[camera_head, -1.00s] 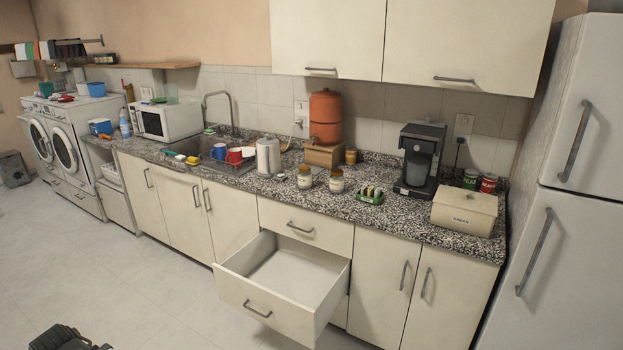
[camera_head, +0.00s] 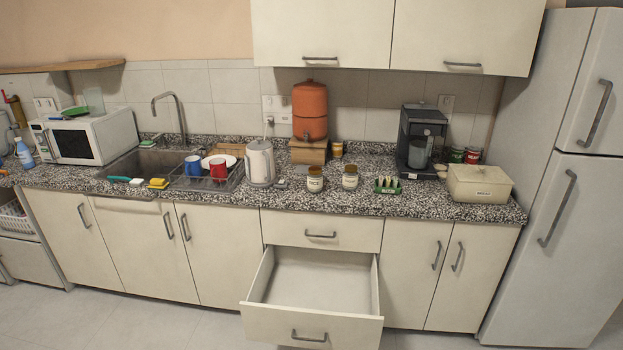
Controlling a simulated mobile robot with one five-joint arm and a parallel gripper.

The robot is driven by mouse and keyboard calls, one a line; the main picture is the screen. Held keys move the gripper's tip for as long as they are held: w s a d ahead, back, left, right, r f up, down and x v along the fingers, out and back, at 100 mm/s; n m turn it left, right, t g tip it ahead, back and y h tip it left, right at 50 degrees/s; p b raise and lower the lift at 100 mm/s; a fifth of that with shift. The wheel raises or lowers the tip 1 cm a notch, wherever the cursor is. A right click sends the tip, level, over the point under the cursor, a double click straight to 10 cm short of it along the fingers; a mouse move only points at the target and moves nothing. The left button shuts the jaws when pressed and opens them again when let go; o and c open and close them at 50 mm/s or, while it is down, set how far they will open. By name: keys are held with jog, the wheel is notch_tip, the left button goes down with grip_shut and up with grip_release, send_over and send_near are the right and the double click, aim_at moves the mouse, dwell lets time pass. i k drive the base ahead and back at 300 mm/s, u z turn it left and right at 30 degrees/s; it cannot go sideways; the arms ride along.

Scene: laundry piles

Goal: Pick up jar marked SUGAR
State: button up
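Two similar jars with pale labels and brownish tops stand upright on the speckled granite counter (camera_head: 420,200). The left jar (camera_head: 315,181) is just right of the white kettle, and the right jar (camera_head: 350,178) is left of the green rack. Their label text is too small to read, so I cannot tell which one is marked SUGAR. A smaller yellowish jar (camera_head: 337,149) stands further back beside the wooden stand. My gripper is not in view.
An open, empty drawer (camera_head: 313,285) juts out below the jars. A white kettle (camera_head: 260,163), green rack (camera_head: 387,185), coffee machine (camera_head: 421,140) and bread box (camera_head: 480,183) stand nearby. An orange dispenser (camera_head: 310,112) is behind. The fridge (camera_head: 560,200) bounds the right side.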

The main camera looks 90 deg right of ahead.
aim_at(349, 180)
jog(key=u, duration=0.05)
jog(key=i, duration=1)
jog(key=z, duration=3.05)
jog(key=i, duration=0.85)
